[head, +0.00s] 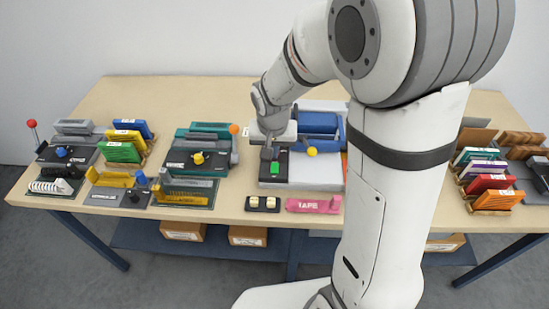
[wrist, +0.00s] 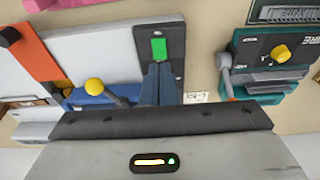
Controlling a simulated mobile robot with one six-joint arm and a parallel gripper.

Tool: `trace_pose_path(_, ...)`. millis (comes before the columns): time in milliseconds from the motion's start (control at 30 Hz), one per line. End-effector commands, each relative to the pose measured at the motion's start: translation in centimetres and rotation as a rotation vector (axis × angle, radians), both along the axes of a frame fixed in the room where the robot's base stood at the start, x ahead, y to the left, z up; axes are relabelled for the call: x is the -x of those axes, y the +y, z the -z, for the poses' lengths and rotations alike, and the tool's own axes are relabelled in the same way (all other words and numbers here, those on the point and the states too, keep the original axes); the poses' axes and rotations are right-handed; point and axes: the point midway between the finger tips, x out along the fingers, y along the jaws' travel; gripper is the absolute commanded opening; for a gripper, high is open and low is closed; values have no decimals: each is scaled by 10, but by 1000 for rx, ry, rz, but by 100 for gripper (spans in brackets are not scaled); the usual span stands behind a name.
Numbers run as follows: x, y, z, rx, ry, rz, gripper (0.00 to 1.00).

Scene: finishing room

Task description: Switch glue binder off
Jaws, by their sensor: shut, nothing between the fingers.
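The machine under my gripper, which I take for the glue binder, has a pale grey bed (head: 312,171) and a blue cover (head: 318,122). It has a lever with a yellow ball (head: 312,151). A black control panel on its left side carries a green switch (head: 275,168), which also shows in the wrist view (wrist: 159,48). My gripper (head: 270,152) points down at this panel. In the wrist view its fingertips (wrist: 158,69) are together, empty, close beside the green switch. I cannot tell whether they touch the panel.
A teal machine (head: 190,161) with a yellow knob and orange-ball lever stands left. A pink tape dispenser (head: 314,205) and a black block with two cream knobs (head: 262,203) lie in front. Racks of coloured books (head: 491,184) stand right. My arm hides part of the table.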

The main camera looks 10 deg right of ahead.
Motion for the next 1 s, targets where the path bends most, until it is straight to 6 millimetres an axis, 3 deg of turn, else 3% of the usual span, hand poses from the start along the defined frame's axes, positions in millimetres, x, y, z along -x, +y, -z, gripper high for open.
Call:
trace_pose_path(100,6,2,-20,-1,-6,-1,0)
trace_pose_path(300,13,3,-41,0,-5,1,0)
trace_pose_path(767,16,2,-46,0,-4,1,0)
trace_pose_path(867,23,-5,-54,-2,-12,-7,0)
trace_pose_path(1000,51,-27,-79,-2,-32,-35,0)
